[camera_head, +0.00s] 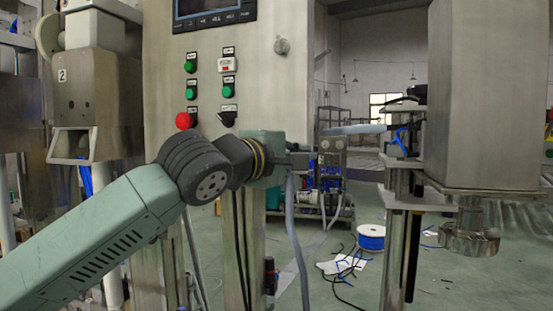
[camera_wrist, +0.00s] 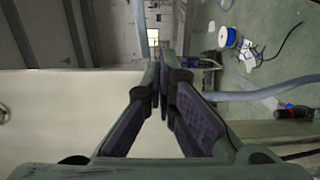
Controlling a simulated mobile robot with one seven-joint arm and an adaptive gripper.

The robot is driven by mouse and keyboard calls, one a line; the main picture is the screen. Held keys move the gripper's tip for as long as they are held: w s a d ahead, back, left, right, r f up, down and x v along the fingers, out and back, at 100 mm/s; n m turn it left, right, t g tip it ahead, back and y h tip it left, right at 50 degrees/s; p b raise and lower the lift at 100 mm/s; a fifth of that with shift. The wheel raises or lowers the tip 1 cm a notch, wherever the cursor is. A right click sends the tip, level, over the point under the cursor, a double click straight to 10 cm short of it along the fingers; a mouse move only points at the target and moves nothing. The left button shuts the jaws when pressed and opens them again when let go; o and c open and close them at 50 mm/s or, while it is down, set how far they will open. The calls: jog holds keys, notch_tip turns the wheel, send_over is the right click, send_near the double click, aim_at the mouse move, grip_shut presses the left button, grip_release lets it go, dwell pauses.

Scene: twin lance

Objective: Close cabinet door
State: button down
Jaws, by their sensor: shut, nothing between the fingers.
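The steel control cabinet (camera_head: 265,75) stands upright at the centre of the head view, with buttons and a screen on its face. I cannot make out a separate door or whether one is ajar. My gripper (camera_head: 303,156) is in front of the cabinet's lower right edge, partly hidden behind my wrist. In the wrist view my gripper (camera_wrist: 163,82) is shut and empty, its fingertips together. A pale flat panel (camera_wrist: 55,115), apparently the cabinet's, fills the left of that view beside the fingers. Contact between them cannot be told.
A steel machine housing (camera_head: 485,95) stands at the right. Another machine (camera_head: 98,95) stands at the left. A blue cable spool (camera_head: 371,237) and loose cables lie on the green floor. A grey hose (camera_head: 297,235) hangs just below my gripper. Floor between cabinet and spool looks partly open.

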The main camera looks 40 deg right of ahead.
jog(key=shift+w+d+r, duration=0.1)
jog(key=shift+w+d, duration=0.35)
jog(key=shift+d, duration=0.2)
jog(key=shift+w+d+r, duration=0.1)
jog(key=shift+w+d, duration=0.35)
jog(key=shift+d, duration=0.15)
